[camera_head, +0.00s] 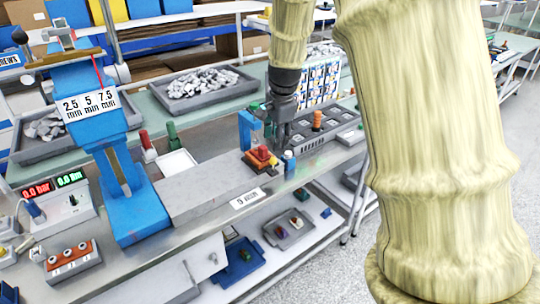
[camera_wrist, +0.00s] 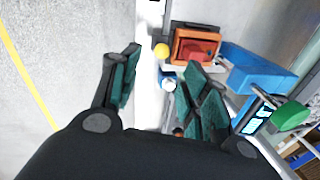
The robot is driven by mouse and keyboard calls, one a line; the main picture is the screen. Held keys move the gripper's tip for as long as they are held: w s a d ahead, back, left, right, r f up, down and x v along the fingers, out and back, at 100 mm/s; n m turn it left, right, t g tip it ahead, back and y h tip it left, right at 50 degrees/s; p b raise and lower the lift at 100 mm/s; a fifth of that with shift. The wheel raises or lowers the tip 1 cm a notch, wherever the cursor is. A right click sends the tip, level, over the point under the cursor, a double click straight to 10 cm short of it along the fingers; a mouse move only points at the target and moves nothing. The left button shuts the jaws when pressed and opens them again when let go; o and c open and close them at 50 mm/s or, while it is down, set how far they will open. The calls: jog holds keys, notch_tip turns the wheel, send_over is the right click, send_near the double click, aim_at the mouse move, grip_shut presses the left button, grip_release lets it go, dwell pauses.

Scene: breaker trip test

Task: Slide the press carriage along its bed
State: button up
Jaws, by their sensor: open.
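A small orange-red block unit (camera_head: 261,158) with a yellow knob sits at the right end of a long grey bed (camera_head: 205,190); I cannot tell for certain that this is the press carriage. In the wrist view it shows as an orange frame (camera_wrist: 194,46) around a red piece, with a yellow ball (camera_wrist: 161,50) at its side. A blue bracket (camera_head: 246,126) stands just behind it, also seen in the wrist view (camera_wrist: 258,72). My gripper (camera_head: 277,127) is above and beside the unit, pointing down. Its fingers (camera_wrist: 163,62) are spread, with no object held between them.
A small blue bottle-like post (camera_head: 289,162) stands right of the unit. A tall blue press (camera_head: 105,140) stands at left beside a display box (camera_head: 62,200). A dark socket rack (camera_head: 316,128) lies behind right. Trays fill the shelf below.

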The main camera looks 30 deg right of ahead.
aim_at(274, 158)
jog(key=f, duration=0.3)
jog(key=w+f+p, duration=0.1)
jog(key=f, duration=0.2)
jog(key=w+f+p, duration=0.1)
jog(key=f, duration=0.2)
jog(key=shift+w+d+f, duration=0.1)
jog(key=shift+d+f, duration=0.15)
jog(key=shift+f, duration=0.15)
grip_shut()
